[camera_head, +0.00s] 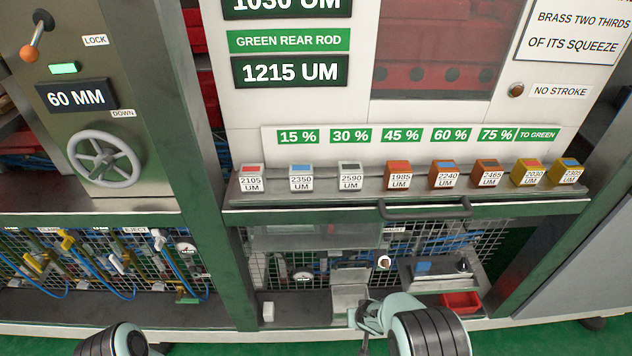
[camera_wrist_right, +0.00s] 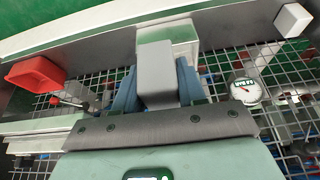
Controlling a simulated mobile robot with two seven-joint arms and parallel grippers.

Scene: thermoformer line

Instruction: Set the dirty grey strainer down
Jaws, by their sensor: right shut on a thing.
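My right gripper (camera_wrist_right: 155,85) is shut on a plain grey block-shaped thing (camera_wrist_right: 156,72), which I take to be the grey strainer. The thing sits between the blue-grey fingers, and no dirt or mesh can be made out on it. In the head view the right gripper (camera_head: 364,316) is low at the front of the lower shelf, and the held thing is mostly hidden there. A pale grey box-like holder (camera_wrist_right: 172,32) lies just beyond the held thing; I cannot tell if they touch. Only a wrist part of my left arm shows at the bottom left.
A red tray (camera_head: 460,303) lies right of the gripper and a small white block (camera_head: 267,312) left, both on the lower shelf. Wire mesh with a gauge (camera_head: 303,277) stands behind. Several labelled coloured blocks line the ledge (camera_head: 300,200) above. A handle bar (camera_head: 425,212) juts out.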

